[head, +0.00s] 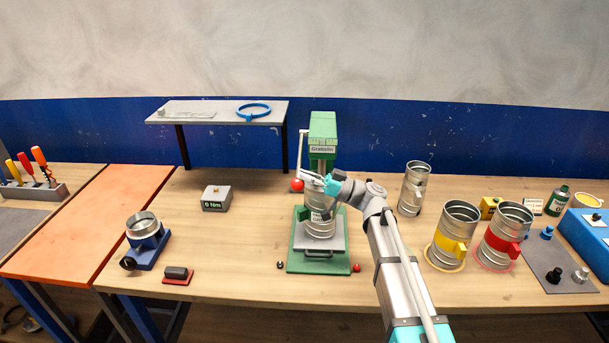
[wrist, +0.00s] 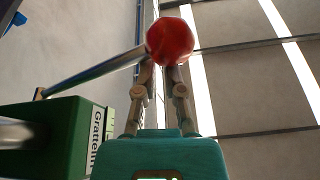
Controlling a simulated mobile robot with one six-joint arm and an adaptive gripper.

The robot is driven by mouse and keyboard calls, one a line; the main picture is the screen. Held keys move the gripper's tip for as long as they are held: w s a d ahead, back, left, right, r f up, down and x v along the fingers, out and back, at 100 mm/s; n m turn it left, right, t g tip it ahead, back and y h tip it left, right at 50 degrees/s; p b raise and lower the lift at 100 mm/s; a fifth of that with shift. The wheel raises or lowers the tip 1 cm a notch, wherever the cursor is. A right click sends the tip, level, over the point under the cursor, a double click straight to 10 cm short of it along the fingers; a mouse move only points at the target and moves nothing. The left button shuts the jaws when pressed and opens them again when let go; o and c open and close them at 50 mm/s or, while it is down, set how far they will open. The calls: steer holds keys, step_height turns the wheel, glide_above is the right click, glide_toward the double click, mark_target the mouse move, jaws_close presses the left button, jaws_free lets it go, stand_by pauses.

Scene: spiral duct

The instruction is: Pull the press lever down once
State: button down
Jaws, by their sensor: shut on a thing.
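The green press (head: 323,128) stands on the wooden table, with a duct piece (head: 320,226) on its base plate. Its lever (head: 302,156) is a thin metal rod at the press's left side, running from near the top down to a red ball knob (head: 297,185) in the head view. In the wrist view the lever (wrist: 92,72) reaches from the green press head (wrist: 50,135) to the red knob (wrist: 170,41). My gripper (head: 308,181) is shut on the knob; its fingertips (wrist: 163,68) meet the knob's near side. The knob partly hides the fingertips.
A grey shelf (head: 190,118) stands at the back left, beside the press. A grey block (head: 216,198) and a blue fixture (head: 147,249) are to the left. Duct pieces with yellow (head: 455,240) and red (head: 500,243) bands stand right of my arm.

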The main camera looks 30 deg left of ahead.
steer(key=w+d+r+p, duration=0.2)
steer(key=w+d, duration=0.2)
steer(key=d, duration=0.4)
steer(key=shift+d+p, duration=0.2)
steer(key=shift+p, duration=0.1)
stand_by(0.5)
stand_by(0.4)
steer(key=s+d+f+m+t+h, duration=0.25)
steer(key=d+f+m+h, duration=0.25)
steer(key=d+f, duration=0.35)
steer(key=s+d+f+m+t+h, duration=0.2)
steer(key=d+f+m+t+h, duration=0.25)
steer(key=d+f, duration=0.35)
steer(key=s+d+f+m+h, duration=0.2)
steer(key=d+m+h, duration=0.1)
steer(key=d, duration=0.4)
steer(key=s+d+f+m+h, duration=0.2)
steer(key=d+f+m+h, duration=0.1)
steer(key=d, duration=0.5)
steer(key=s+d+f+m+h, duration=0.2)
steer(key=d+f+m+h, duration=0.1)
steer(key=d, duration=0.5)
steer(key=shift+s+d+f+m+t+h, duration=0.25)
steer(key=shift+m+t+h, duration=0.15)
steer(key=shift+m+h, duration=0.55)
steer(key=shift+a, duration=0.1)
